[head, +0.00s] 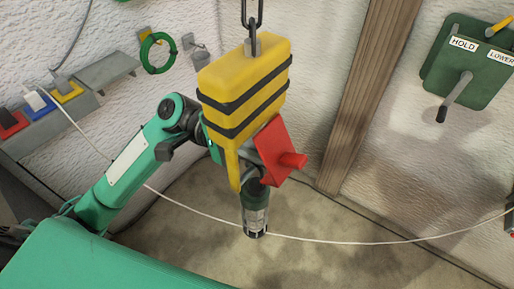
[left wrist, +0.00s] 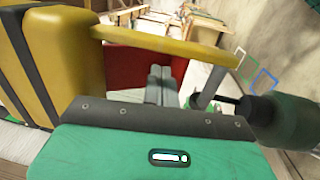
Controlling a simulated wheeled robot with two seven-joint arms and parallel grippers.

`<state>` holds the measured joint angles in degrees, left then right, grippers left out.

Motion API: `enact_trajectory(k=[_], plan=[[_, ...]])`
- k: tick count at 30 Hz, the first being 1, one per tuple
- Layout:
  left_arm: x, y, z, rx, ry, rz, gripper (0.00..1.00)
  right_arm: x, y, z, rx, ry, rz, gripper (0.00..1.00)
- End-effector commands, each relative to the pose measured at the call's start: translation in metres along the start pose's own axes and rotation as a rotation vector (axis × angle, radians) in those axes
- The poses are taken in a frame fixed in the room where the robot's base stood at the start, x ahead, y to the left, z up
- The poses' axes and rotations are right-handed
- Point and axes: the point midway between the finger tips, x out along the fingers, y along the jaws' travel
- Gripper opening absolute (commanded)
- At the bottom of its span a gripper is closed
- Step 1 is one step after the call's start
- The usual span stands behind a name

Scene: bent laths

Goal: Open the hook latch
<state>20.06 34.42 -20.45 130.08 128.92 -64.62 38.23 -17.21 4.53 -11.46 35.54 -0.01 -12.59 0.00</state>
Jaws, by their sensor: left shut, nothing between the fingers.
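A yellow hoist block (head: 243,85) with two black bands hangs from a chain. Its yellow hook (head: 233,168) points down. A red latch plate (head: 275,140) with a red peg (head: 293,160) sits beside the hook on the right. In the left wrist view the block (left wrist: 58,50) is at left, the yellow hook (left wrist: 165,45) crosses the top, and the red plate (left wrist: 130,68) lies behind it. My left gripper (left wrist: 160,84) is shut and empty, with its fingertips close to the red plate. I cannot tell whether they touch. In the head view the block and hook mostly hide it.
A wooden post (head: 368,95) stands behind at right. A green panel (head: 470,62) with a lever is on the right wall. A grey shelf (head: 105,72) with coloured switches and a green coil (head: 158,52) are at left. A thin white cable (head: 350,242) sags across the foreground.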

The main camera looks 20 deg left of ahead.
Motion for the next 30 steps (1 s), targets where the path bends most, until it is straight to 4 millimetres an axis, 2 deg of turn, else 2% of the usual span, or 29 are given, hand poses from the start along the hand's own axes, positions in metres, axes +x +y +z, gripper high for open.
enact_trajectory(k=[9, 22, 26, 30], plan=[[0.007, -0.001, 0.0, 0.002, 0.0, 0.0, 0.0, 0.001, 0.001, 0.001, -0.001, -0.001, 0.001, 0.46], [0.006, -0.001, 0.0, 0.001, 0.0, 0.0, 0.0, 0.002, 0.001, 0.001, -0.001, -0.001, 0.001, 0.46], [-0.004, -0.003, -0.001, -0.001, 0.002, -0.001, 0.0, 0.007, 0.001, 0.001, -0.001, -0.001, 0.001, 0.46], [-0.03, -0.005, -0.001, -0.001, 0.004, -0.002, 0.0, 0.019, 0.001, 0.003, -0.001, -0.003, 0.001, 0.46]])
